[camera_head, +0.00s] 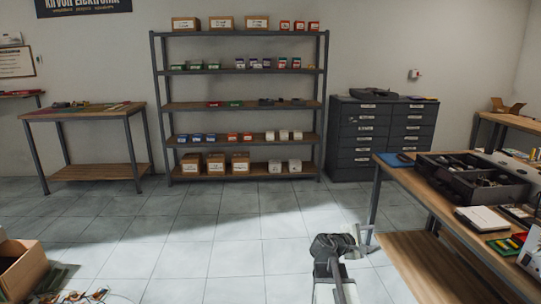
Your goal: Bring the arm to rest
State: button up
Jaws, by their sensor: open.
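My arm rises from the bottom edge, right of centre, over the tiled floor. My gripper (366,239) is at its end, pointing to the right, with light-coloured fingers. It is open, and I see nothing between the fingers. It appears in front of the left leg of the wooden workbench (405,180) on the right. I cannot tell how near it is to that leg.
A metal shelf rack (239,106) with boxes stands at the back wall, beside a dark drawer cabinet (382,140). A wooden table (95,113) stands back left. A cardboard box (20,272) and wires lie bottom left. The middle floor (215,230) is clear.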

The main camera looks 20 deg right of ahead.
jog(key=w+a+f+m+y, duration=0.15)
jog(key=a+f+y, duration=0.35)
jog(key=a, duration=0.8)
jog(key=w+a+f+m+y, duration=0.15)
jog(key=a+f, duration=0.55)
jog(key=a, duration=0.7)
jog(key=s+a+f+m+g+y, duration=0.2)
jog(key=s+a+y, duration=0.2)
jog(key=a, duration=0.3)
jog(key=s+a+f+m+g+y, duration=0.1)
jog(key=s+a+f+m+y, duration=0.2)
jog(key=a, duration=0.4)
notch_tip(320, 180, up, 18)
jog(key=s+a+m+p, duration=0.1)
jog(key=p, duration=1.6)
jog(key=shift+s+a+g+y+p, duration=0.25)
jog(key=shift+s+g+y+p, duration=0.1)
jog(key=shift+g+p, duration=0.05)
